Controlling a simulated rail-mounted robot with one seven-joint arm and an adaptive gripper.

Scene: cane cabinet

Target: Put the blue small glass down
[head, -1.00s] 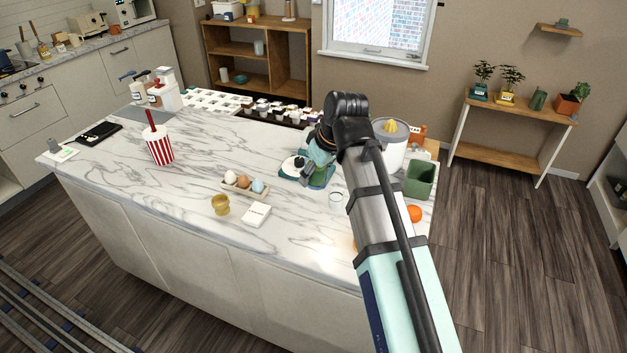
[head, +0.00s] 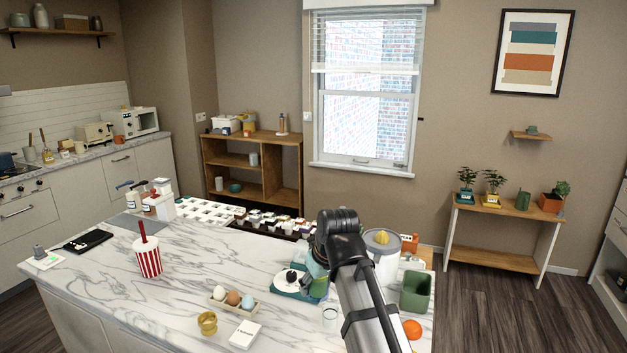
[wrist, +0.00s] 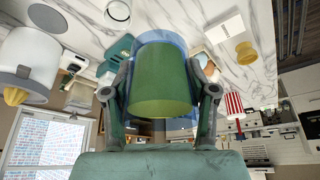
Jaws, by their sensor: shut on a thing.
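The blue small glass (wrist: 165,38) is translucent and sits between the fingers of my gripper (wrist: 161,72) in the wrist view. A green cup-shaped body (wrist: 162,85) overlaps it there; I cannot tell whether it is inside the glass. The fingers press on both sides. In the head view my gripper (head: 316,264) is over the back right of the marble counter (head: 190,290), beside a teal scale-like device (head: 293,289). A small green part (head: 319,287) shows under it. My arm hides much of the grasp, and any gap to the counter is unclear.
A white juicer (head: 382,255), a green bin (head: 416,291) and an orange (head: 412,329) are to the right. An egg tray (head: 233,303) and a gold cup (head: 207,323) are left.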

